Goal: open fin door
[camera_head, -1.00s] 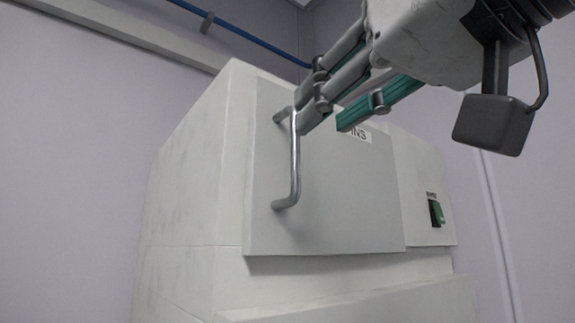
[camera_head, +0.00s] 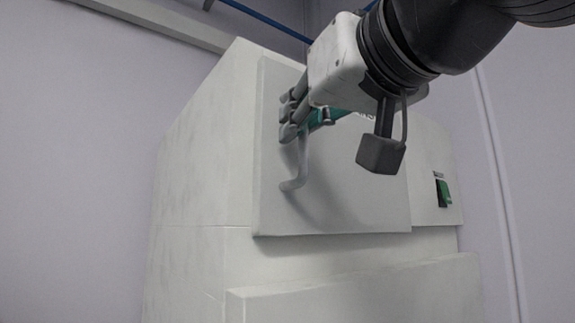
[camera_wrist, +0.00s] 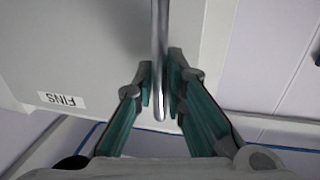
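The fin door (camera_head: 350,190) is a flat pale grey panel on the front of a white machine. It looks closed against the body. Its metal bar handle (camera_head: 302,165) stands near the door's left edge; the upper part is hidden behind my gripper (camera_head: 292,112). In the wrist view the handle (camera_wrist: 160,50) runs down between the two green-padded fingers of my gripper (camera_wrist: 160,88). The fingers are drawn in close on both sides of the bar and appear to grip it. A "FINS" label (camera_wrist: 61,100) shows upside down on the door in the wrist view.
A green switch (camera_head: 444,192) sits on the machine's right front. A lower ledge (camera_head: 350,295) juts out below the door. A blue pipe (camera_head: 265,18) and a grey wall rail (camera_head: 150,22) run behind. The wall left of the machine is bare.

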